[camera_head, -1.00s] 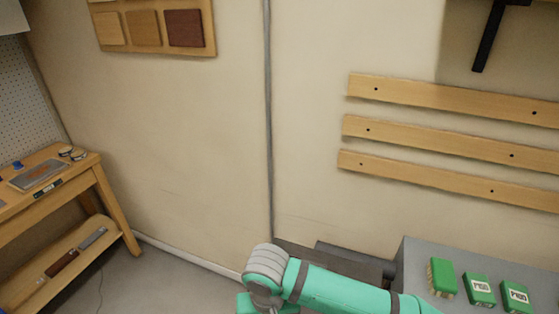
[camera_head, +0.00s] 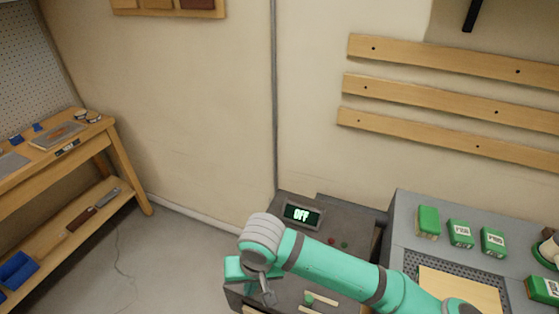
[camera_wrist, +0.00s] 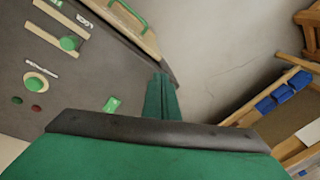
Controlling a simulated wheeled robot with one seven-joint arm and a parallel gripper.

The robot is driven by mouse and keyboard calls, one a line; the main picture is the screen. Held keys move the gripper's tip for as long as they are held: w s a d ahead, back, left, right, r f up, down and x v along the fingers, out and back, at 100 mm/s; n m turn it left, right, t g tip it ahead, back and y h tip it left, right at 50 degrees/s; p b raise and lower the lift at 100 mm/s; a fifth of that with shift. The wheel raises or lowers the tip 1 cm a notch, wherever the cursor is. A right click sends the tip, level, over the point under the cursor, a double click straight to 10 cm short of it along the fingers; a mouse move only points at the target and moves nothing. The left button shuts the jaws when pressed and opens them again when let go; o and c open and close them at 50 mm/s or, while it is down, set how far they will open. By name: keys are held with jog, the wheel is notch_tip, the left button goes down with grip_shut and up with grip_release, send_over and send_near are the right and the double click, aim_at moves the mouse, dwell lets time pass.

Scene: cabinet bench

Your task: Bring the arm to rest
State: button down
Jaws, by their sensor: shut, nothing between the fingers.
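My arm (camera_head: 335,268) is teal with grey joints and reaches from the bottom right of the head view to a bent joint left of centre, over a dark grey cabinet. My gripper (camera_wrist: 162,98) shows in the wrist view as two teal fingers closed together, with nothing between them. It is beside the edge of the dark control panel (camera_wrist: 75,90), with floor visible beyond. I cannot tell from the picture whether it touches the panel. In the head view my own links partly hide the cabinet front.
The cabinet top has a display (camera_head: 302,214) reading OFF. A grey bench with green boxes (camera_head: 461,233) and a wooden board (camera_head: 460,288) stands right. A wooden workbench (camera_head: 105,130) stands left. A green handle (camera_wrist: 130,14) sits by the panel's edge. Floor (camera_head: 185,255) between is clear.

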jog(key=w+a+r+t+y, duration=0.1)
jog(key=a+r+y, duration=0.2)
jog(key=a, duration=0.3)
jog(key=w+a+r+n+t+y, duration=0.1)
jog(key=a+r+y, duration=0.15)
jog(key=a, duration=0.35)
jog(key=w+a+r+t+y, duration=0.1)
jog(key=a+r+y, duration=0.15)
jog(key=a, duration=0.45)
jog(key=w+a+r+m+t+y, duration=0.3)
jog(key=r+t+y, duration=0.3)
jog(key=r, duration=0.5)
jog(key=s+d+f+m+t+h, duration=0.4)
jog(key=d+f+h, duration=0.2)
jog(key=d+f, duration=0.25)
jog(key=s+d+f+m+t+h, duration=0.3)
jog(key=d+f+m+t+h, duration=0.1)
jog(key=d+f+h, duration=0.4)
jog(key=s+d+f+n, duration=0.2)
jog(key=s+d, duration=0.2)
jog(key=s, duration=0.3)
jog(key=s+d+f+n+g+h, duration=0.1)
jog(key=s+d+f+n, duration=0.2)
jog(key=s, duration=0.5)
jog(key=s+d+f+n+g+h, duration=0.1)
jog(key=s+d+f+n, duration=0.1)
jog(key=s+d, duration=0.4)
jog(key=shift+s+f+n, duration=0.35)
jog(key=shift+s+n, duration=0.05)
jog(key=shift+s, duration=0.75)
